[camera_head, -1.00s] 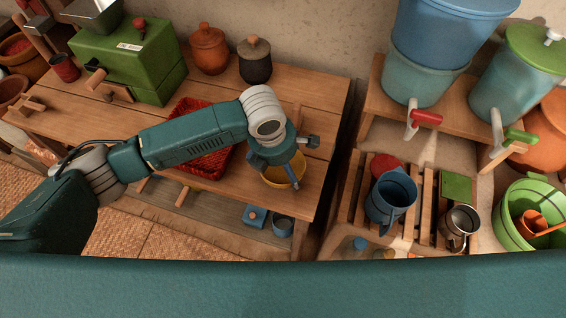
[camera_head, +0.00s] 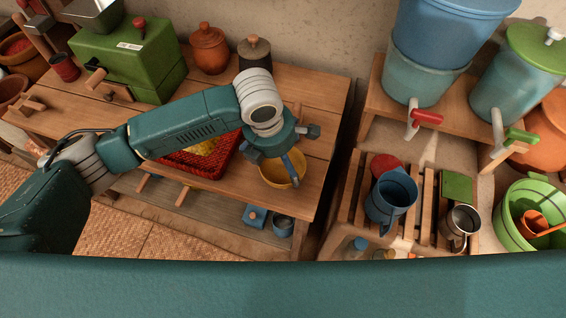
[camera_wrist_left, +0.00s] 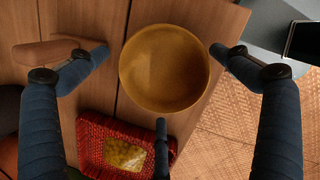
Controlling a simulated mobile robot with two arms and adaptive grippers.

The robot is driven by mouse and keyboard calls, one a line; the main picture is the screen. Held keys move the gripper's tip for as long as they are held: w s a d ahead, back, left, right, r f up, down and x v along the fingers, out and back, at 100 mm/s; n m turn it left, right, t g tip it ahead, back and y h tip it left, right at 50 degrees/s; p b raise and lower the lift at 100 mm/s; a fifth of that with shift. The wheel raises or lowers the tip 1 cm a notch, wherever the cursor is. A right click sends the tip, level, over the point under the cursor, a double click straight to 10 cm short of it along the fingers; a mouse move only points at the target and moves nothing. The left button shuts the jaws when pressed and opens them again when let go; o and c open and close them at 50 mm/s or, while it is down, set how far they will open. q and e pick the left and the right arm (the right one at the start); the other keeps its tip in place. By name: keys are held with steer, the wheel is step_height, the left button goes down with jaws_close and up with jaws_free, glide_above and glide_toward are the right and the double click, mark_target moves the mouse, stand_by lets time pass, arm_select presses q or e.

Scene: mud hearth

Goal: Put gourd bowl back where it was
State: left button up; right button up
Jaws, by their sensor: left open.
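The gourd bowl (camera_head: 292,178) is a round yellow-ochre bowl, upright on the wooden table near its front right corner. In the left wrist view the bowl (camera_wrist_left: 164,68) looks empty and shows whole between the spread fingers. My left gripper (camera_head: 278,153) is open over the bowl in the head view, hiding part of its rim. In the wrist view the fingers of the gripper (camera_wrist_left: 160,52) stand apart from the bowl's left and right sides, and a third finger lies below its rim. My right gripper is not in view.
A red woven basket (camera_head: 185,167) holding something yellow (camera_head: 207,147) lies left of the bowl. A dark lidded jar (camera_head: 255,62), a clay jar (camera_head: 209,50) and a green box mill (camera_head: 130,60) stand behind. A slatted stand with a blue jug (camera_head: 391,198) is right, across a gap.

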arm_select(q)
steer(key=v, duration=0.8)
steer(key=shift+s+f, duration=0.1)
